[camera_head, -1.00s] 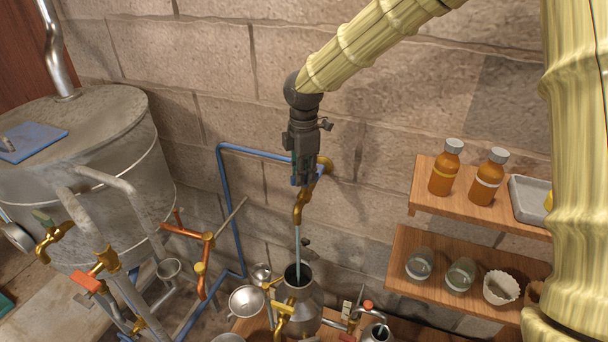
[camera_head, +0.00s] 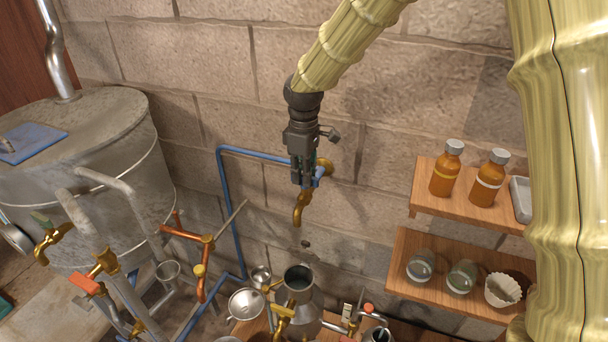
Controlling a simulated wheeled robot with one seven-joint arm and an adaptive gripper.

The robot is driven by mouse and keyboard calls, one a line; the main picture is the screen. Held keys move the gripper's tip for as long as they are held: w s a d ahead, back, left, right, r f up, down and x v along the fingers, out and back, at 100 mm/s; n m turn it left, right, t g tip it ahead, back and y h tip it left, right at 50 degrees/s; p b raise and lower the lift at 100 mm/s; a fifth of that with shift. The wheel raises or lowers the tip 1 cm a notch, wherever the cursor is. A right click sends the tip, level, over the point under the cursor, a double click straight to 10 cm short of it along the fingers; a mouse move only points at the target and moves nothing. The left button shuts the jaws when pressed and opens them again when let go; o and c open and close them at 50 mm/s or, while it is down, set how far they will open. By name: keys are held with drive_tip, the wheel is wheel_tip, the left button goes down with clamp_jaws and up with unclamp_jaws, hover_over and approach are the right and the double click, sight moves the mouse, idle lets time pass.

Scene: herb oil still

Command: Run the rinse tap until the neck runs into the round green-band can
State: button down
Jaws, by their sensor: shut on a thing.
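The brass rinse tap (camera_head: 303,207) hangs from the wall at the end of a blue pipe. My gripper (camera_head: 303,182) points down and is shut at the top of this tap, apparently on its handle, which the fingers mostly hide. No stream shows below the spout. Under it stands a steel vessel (camera_head: 304,312) with an open neck (camera_head: 298,280) and liquid visible inside. A small round can (camera_head: 376,335) stands at the lower right, cut by the picture edge. No green band can be made out on it.
A steel funnel (camera_head: 247,304) and brass valves crowd the vessel's left side. Orange pipework (camera_head: 205,260) and a large still (camera_head: 85,185) stand further left. Two wooden shelves (camera_head: 425,200) with bottles and jars are on the right. Bare wall lies around my gripper.

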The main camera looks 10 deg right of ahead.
idle(0.5)
drive_tip(key=c, duration=1.5)
unclamp_jaws()
drive_tip(key=shift+w, duration=0.1)
wheel_tip(320, 180, up, 12)
drive_tip(key=shift+r, duration=0.1)
